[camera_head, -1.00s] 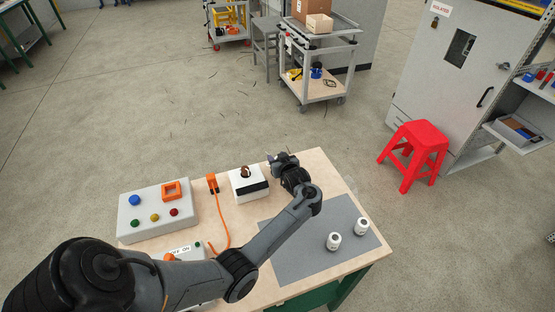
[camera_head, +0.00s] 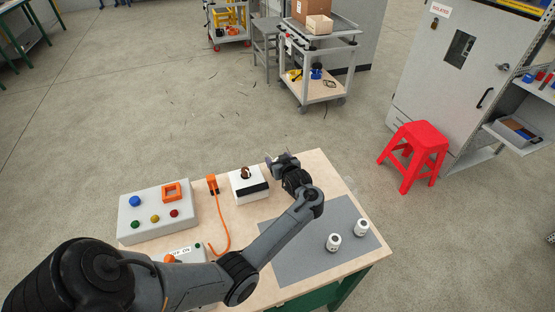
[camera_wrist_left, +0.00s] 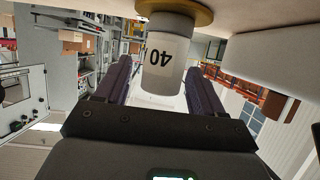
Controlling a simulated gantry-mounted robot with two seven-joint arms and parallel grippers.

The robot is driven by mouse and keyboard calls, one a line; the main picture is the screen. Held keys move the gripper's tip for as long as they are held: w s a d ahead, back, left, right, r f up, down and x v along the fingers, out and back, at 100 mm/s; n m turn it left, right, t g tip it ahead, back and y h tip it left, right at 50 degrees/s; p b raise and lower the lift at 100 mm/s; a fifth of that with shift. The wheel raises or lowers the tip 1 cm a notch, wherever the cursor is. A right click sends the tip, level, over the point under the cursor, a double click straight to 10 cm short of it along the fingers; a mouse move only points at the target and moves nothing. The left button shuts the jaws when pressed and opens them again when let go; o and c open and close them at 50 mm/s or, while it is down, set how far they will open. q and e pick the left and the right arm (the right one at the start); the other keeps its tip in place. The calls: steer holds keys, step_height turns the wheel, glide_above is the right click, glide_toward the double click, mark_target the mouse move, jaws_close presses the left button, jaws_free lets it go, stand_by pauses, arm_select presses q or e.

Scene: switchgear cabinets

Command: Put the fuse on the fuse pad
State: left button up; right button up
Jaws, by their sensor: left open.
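Two white fuses (camera_head: 334,242) (camera_head: 361,227) stand upright on the grey mat (camera_head: 300,262) at the right of the bench; I cannot tell whether this mat is the fuse pad. My left gripper (camera_head: 282,159) is low at the bench's back edge, right of a white box with a black front. In the left wrist view, a white fuse marked 40 (camera_wrist_left: 167,55), with a brass collar (camera_wrist_left: 176,10), appears upside down between the two open fingers. The fingers look apart from it. This fuse is not discernible in the head view. The right gripper is not in view.
The white box (camera_head: 246,182) stands left of my gripper. A button box (camera_head: 157,222) and orange cable (camera_head: 225,215) are farther left. A red stool (camera_head: 414,150) and grey cabinet (camera_head: 438,85) stand beyond the bench at right. The mat has clear room.

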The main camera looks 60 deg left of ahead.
arm_select(q)
steer(key=p+v, duration=0.1)
steer(key=v, duration=1)
steer(key=shift+p, duration=0.35)
steer(key=shift+r, duration=0.1)
